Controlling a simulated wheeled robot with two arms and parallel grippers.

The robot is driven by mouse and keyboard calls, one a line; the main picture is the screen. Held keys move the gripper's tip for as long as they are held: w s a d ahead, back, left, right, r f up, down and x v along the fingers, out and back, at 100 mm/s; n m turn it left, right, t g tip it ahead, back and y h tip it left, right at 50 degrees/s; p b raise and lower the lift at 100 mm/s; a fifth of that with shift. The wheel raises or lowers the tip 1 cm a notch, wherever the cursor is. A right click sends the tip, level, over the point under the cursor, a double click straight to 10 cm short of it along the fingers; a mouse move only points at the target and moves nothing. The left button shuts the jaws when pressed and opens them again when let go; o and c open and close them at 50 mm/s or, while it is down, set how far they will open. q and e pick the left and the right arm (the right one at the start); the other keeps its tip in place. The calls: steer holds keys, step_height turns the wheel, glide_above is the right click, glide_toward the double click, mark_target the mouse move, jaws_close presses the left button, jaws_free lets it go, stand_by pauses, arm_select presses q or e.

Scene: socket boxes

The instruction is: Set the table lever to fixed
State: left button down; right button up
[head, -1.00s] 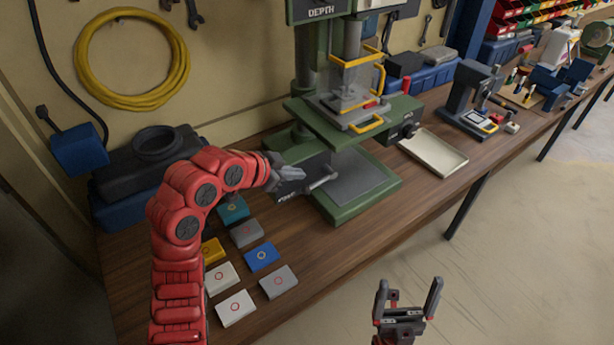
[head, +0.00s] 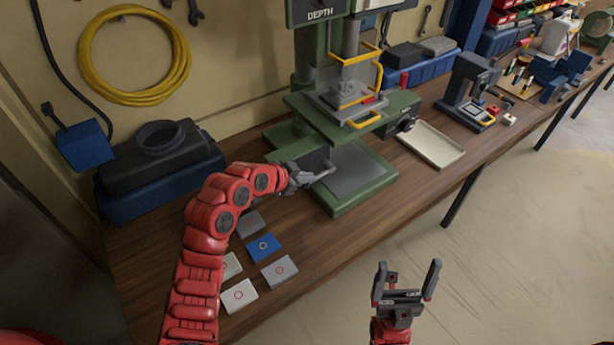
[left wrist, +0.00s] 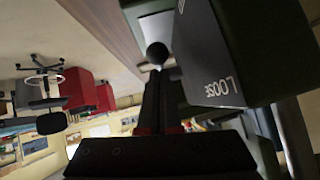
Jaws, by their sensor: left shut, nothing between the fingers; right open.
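The green drill press stands on the bench, and its table lever (head: 327,170), a short grey bar, sticks out at the press's left side, just past my left gripper (head: 303,179). In the left wrist view the shut fingers (left wrist: 160,88) point at a dark round knob (left wrist: 157,53), close to the tips; I cannot tell if they touch. Beside it a dark box (left wrist: 222,55) reads LOOSE, upside down. My left gripper is shut and empty. My right gripper (head: 405,285) is open and empty, in front of the bench. My left arm hides part of the lever's box in the head view.
A cream tray (head: 430,146) lies right of the press. A black case (head: 160,160) is at the left.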

mark_target(304, 188)
arm_select(q)
steer(key=shift+a+f+t+h+b, duration=0.1)
steer(key=shift+f+t+h+b, duration=0.9)
steer(key=shift+b, duration=3.15)
steer(key=shift+a+f+t+h+b, duration=0.1)
steer(key=shift+f+t+h+b, duration=0.85)
steer(key=shift+b, duration=3.15)
steer(key=shift+f+g+b, duration=0.2)
steer(key=shift+g+b, duration=0.2)
steer(key=shift+g, duration=0.05)
steer(key=shift+r+n, duration=0.15)
steer(key=shift+n, duration=0.15)
